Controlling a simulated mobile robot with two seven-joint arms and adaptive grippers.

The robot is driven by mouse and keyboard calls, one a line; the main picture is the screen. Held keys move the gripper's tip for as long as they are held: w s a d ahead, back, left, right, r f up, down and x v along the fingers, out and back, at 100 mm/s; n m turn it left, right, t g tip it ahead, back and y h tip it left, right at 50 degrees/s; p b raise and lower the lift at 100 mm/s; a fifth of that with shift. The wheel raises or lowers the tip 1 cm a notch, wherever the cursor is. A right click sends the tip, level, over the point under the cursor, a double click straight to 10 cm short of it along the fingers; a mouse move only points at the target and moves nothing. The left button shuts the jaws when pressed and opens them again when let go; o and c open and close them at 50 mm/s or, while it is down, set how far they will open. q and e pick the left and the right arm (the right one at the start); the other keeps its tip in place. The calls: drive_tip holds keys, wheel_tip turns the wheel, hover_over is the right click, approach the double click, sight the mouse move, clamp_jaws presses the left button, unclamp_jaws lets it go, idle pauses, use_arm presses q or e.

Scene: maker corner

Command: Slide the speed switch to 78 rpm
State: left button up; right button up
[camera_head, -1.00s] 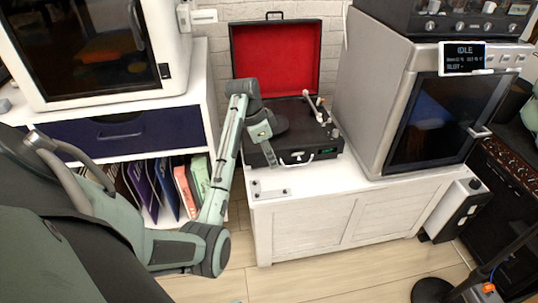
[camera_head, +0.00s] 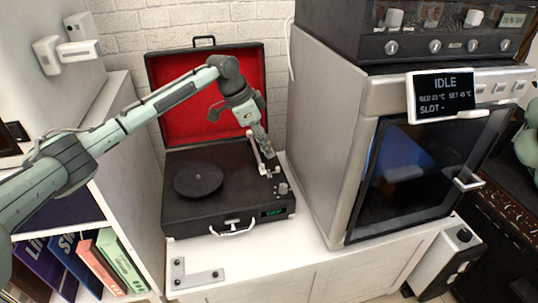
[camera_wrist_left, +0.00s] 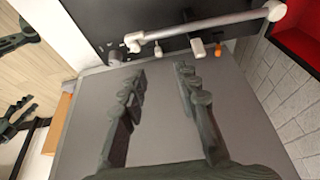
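The record player (camera_head: 225,205) is an open black case with a red-lined lid (camera_head: 185,110) and a dark platter (camera_head: 198,180). Its pale tonearm (camera_wrist_left: 215,27) crosses the top of the left wrist view. Small controls sit beside it: a white knob or lever (camera_wrist_left: 197,48) and an orange one (camera_wrist_left: 218,50). I cannot tell which is the speed switch. My left gripper (camera_head: 266,152) is over the deck's right side, by the tonearm. In the left wrist view its fingers (camera_wrist_left: 163,78) are apart and empty. Dark green gripper-like parts at that view's left edge may be my right gripper (camera_wrist_left: 15,122).
A grey oven-like machine (camera_head: 335,130) with an "IDLE" display (camera_head: 443,97) stands close on the right. A white shelf with folders (camera_head: 95,265) is at left.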

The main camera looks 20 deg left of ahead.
sight(277, 167)
use_arm(q)
drive_tip(key=x, duration=0.8)
drive_tip(key=shift+s+a, duration=0.15)
drive_tip(key=shift+s, duration=0.05)
use_arm(e)
drive_tip(key=shift+s+r, duration=0.1)
drive_tip(key=shift+r, duration=0.65)
use_arm(q)
clamp_jaws()
